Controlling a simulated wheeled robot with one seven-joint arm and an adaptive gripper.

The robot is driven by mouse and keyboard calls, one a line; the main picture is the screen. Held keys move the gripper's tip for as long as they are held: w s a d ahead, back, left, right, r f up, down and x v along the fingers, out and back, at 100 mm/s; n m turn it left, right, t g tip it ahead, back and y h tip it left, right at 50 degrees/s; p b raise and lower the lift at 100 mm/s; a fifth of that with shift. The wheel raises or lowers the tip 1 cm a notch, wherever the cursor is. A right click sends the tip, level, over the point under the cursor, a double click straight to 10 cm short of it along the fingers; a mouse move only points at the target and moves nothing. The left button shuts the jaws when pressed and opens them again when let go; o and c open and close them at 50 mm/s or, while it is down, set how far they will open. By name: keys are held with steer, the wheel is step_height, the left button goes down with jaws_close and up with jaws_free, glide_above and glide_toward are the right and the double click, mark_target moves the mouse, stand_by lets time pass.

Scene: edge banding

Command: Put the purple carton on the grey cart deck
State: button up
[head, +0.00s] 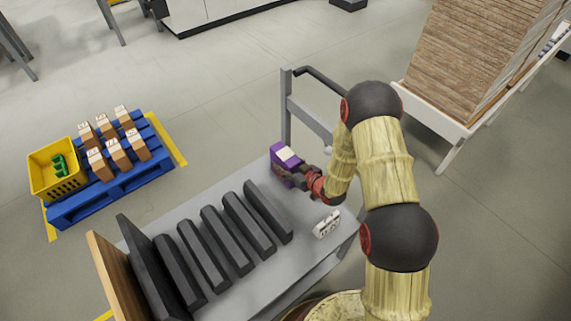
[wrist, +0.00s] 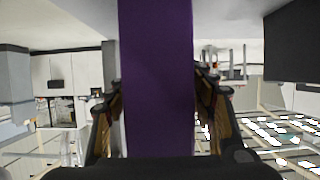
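The purple carton (head: 280,152) with a pale top patch is at the far end of the grey cart deck (head: 296,207), near the handle post. I cannot tell whether it rests on the deck or hangs just above it. My gripper (head: 297,176) reaches it from the right, with its fingers on either side of it. In the wrist view the carton (wrist: 157,75) fills the middle as an upright purple face, and my gripper (wrist: 160,110) has a finger against each side. The carton's lower end is hidden there.
Several dark grey slabs (head: 228,240) stand in a row on the deck, with a wooden board (head: 117,277) at the near left. A small white labelled item (head: 327,224) lies at the deck's right edge. The cart handle (head: 287,110) rises behind the carton. A blue pallet (head: 115,180) stands left.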

mark_target(296, 170)
steer(key=shift+o, duration=0.3)
steer(key=shift+r, duration=0.25)
steer(key=p+v, duration=0.3)
steer(key=v, duration=0.3)
steer(key=shift+s+d+r, duration=0.1)
steer(key=shift+s+d, duration=0.35)
steer(key=shift+s, duration=0.2)
steer(key=shift+w+r, duration=0.1)
steer(key=shift+r, duration=0.05)
